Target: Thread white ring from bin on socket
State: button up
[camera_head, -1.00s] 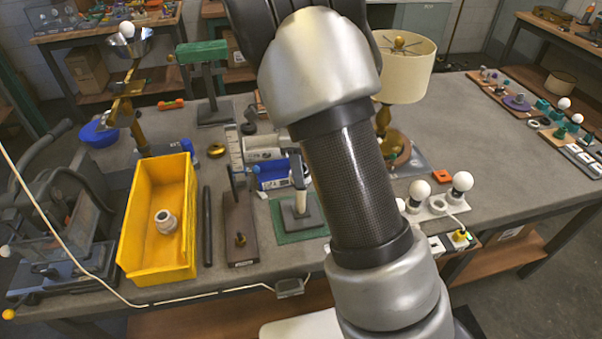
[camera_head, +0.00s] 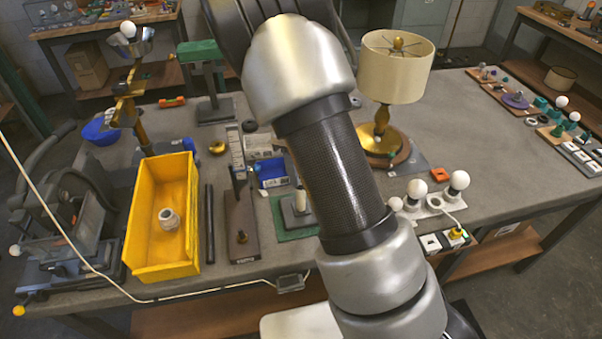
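The white ring (camera_head: 169,219) lies in the lower part of the yellow bin (camera_head: 187,263), on its floor. The bin stands on the left half of the grey table. A small upright white cylinder (camera_head: 300,200) stands on a dark plate over a green mat, right of the bin; it may be the socket, but I cannot tell for sure. My arm crosses the middle of the view and rises to the top edge. My gripper is outside the picture, so its state and distance from the ring do not show.
A dark rod (camera_head: 209,224) and a board with an upright gauge (camera_head: 241,225) lie between bin and green mat (camera_head: 285,219). A lamp with a cream shade (camera_head: 395,68) stands right of my arm. White bulbs (camera_head: 417,188) sit near the front edge.

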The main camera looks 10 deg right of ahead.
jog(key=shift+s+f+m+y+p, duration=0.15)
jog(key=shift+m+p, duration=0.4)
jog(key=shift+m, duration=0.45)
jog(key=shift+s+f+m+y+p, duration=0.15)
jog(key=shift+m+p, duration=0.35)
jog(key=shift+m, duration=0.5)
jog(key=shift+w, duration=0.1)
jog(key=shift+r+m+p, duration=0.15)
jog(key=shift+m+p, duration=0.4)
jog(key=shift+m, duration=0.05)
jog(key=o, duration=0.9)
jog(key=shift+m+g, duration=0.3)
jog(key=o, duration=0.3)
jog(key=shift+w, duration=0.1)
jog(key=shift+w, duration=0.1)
